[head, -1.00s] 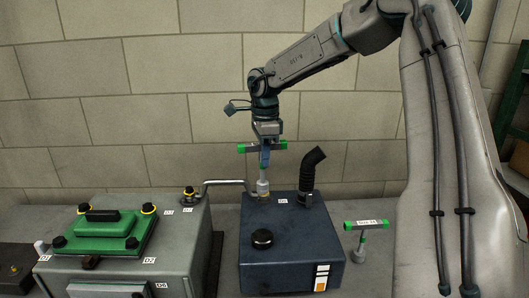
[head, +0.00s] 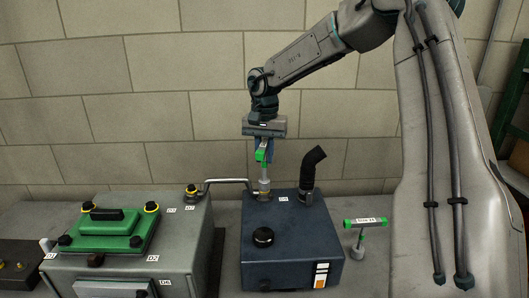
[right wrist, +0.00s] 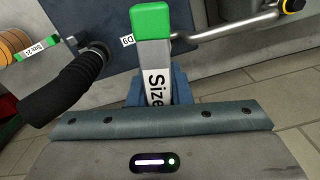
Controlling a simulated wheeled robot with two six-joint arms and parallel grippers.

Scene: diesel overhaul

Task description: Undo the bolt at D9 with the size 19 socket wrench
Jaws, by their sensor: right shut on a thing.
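My right gripper (head: 264,140) is shut on the handle of a T-shaped socket wrench (head: 263,172) with green ends. The wrench stands upright, its socket down at a yellow-ringed fitting (head: 264,194) on the back left of the dark blue box (head: 290,245). The D9 label (right wrist: 127,40) shows near the wrench in the right wrist view. The bolt itself is hidden by the socket. In the right wrist view the held handle (right wrist: 152,50) reads "Size", its number covered by the gripper. My left gripper is out of view.
A second green-ended wrench (head: 365,222) stands right of the box. A black bent pipe (head: 312,170) rises close to the right of the held wrench. A metal pipe (head: 228,182) runs left to the grey housing (head: 190,235) with a green cover (head: 105,230).

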